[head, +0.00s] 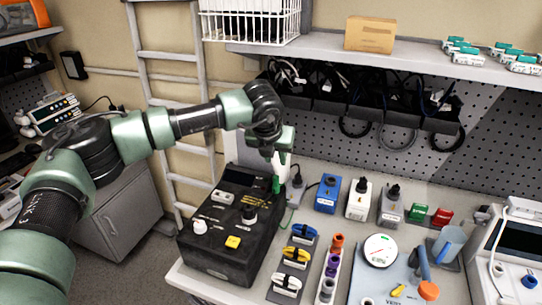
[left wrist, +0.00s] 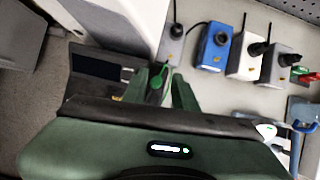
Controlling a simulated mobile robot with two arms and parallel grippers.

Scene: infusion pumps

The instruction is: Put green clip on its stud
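My left gripper (head: 277,178) is over the back right corner of the black box (head: 222,262) on the bench. The bright green clip (head: 276,186) is at its fingertips, and a thin green lead runs down beside the box. In the left wrist view the green clip (left wrist: 156,84) lies between the two fingers, which look closed on it. The black box carries a white knob (head: 200,227), a black knob (head: 249,214) and a yellow button (head: 233,242). The clip's stud cannot be made out; the gripper may hide it. My right gripper is not in view.
Blue (head: 328,195), white (head: 359,199) and grey (head: 390,205) boxes with black tops stand to the right. Blocks with coloured clips (head: 296,256) and a coloured rack (head: 331,270) are in front. A shelf (head: 400,62) with hanging cables is above right.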

